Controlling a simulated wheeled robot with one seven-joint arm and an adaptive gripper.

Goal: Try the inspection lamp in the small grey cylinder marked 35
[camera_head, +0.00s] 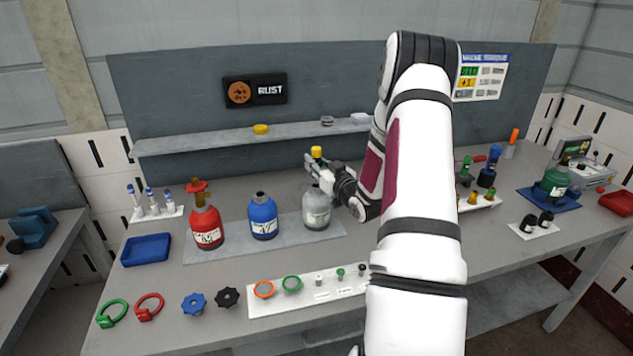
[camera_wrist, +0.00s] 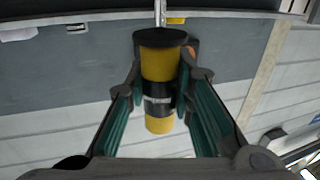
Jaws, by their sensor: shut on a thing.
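The small grey cylinder (camera_head: 316,212) stands upright on a grey mat, rightmost of three; its label is too small to read. My gripper (camera_head: 318,168) is shut on a yellow and black lamp, right above the cylinder's neck. The lamp's yellow top (camera_head: 317,152) sticks up over the fingers. In the wrist view the lamp (camera_wrist: 158,70) lies between the two fingers of my gripper (camera_wrist: 162,95), and a thin metal rod (camera_wrist: 160,12) extends from its end. I cannot tell whether the rod is inside the cylinder's opening, as the gripper hides it.
A blue cylinder (camera_head: 263,218) and a red cylinder with a valve (camera_head: 206,225) stand to the left. A white strip (camera_head: 330,296) with rings and small parts lies in front. A shelf (camera_head: 200,141) runs behind. My arm hides the table's middle right.

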